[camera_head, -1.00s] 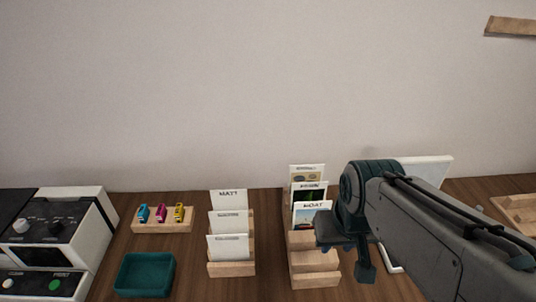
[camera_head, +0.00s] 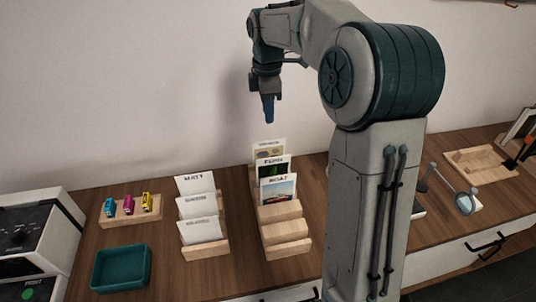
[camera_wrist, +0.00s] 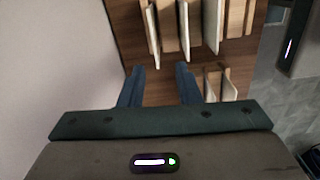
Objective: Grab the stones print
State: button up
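A stepped wooden rack (camera_head: 285,248) holds three prints in a row, one behind another. The rear print (camera_head: 270,151) shows pale rounded shapes like stones; its label is too small to read surely. A dark green print (camera_head: 273,168) and a front print (camera_head: 278,190) with a blue and red picture stand before it. My gripper (camera_head: 268,108) hangs above the rear print, fingers down, apart from it. The wrist view shows its two fingers (camera_wrist: 162,85) apart with nothing between them. There, thin print edges (camera_wrist: 151,30) stand beyond the fingertips, the rearmost nearest the wall.
A second rack (camera_head: 206,250) with white labelled cards stands left of the prints. A teal tray (camera_head: 121,268), a small holder (camera_head: 130,219) with coloured items and a machine (camera_head: 30,235) are further left. The wall is close behind the racks. A wooden tray (camera_head: 480,163) lies right.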

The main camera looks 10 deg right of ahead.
send_over(269, 146)
jog(key=shift+n, duration=0.4)
jog(key=f, duration=0.8)
jog(key=shift+a+f, duration=0.2)
jog(key=shift+f, duration=0.05)
jog(key=shift+w+d+f+p, duration=0.1)
jog(key=shift+f+p, duration=0.2)
jog(key=shift+f, duration=1.05)
jog(key=shift+d+f+p, duration=0.1)
jog(key=shift+f+p, duration=0.2)
jog(key=shift+f, duration=1.05)
grip_shut()
